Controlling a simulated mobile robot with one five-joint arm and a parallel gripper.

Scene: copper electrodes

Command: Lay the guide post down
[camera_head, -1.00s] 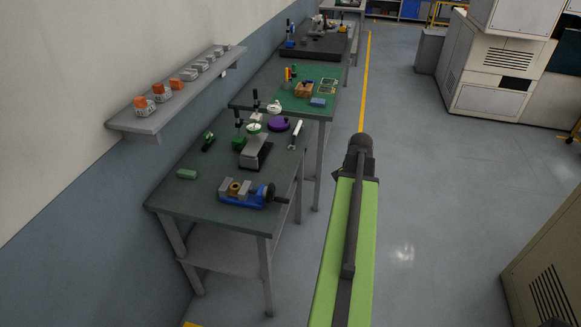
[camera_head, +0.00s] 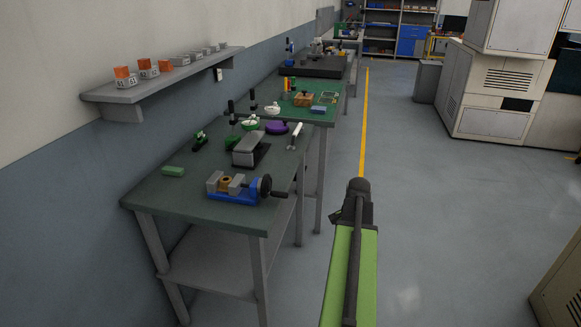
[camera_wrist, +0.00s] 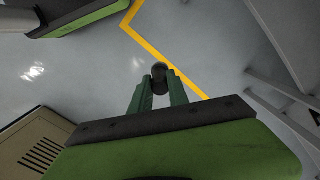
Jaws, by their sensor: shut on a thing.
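In the wrist view, my gripper (camera_wrist: 159,92) has its two green fingers closed on a dark round-ended piece, which I take to be the guide post (camera_wrist: 159,72). It is seen nearly end-on, so its length and tilt cannot be told. It is over grey floor, clear of any surface in that view. In the head view, my green arm reaches forward to the right of the near bench (camera_head: 155,205), and the gripper and held piece cannot be made out there.
The near bench holds a blue vise (camera_head: 235,188), a green block (camera_head: 173,171), a grey block (camera_head: 247,147) and a purple round part (camera_head: 276,127). Its front left is clear. A wall shelf (camera_head: 125,95) hangs above. Open floor lies right, with grey machines (camera_head: 490,80) beyond.

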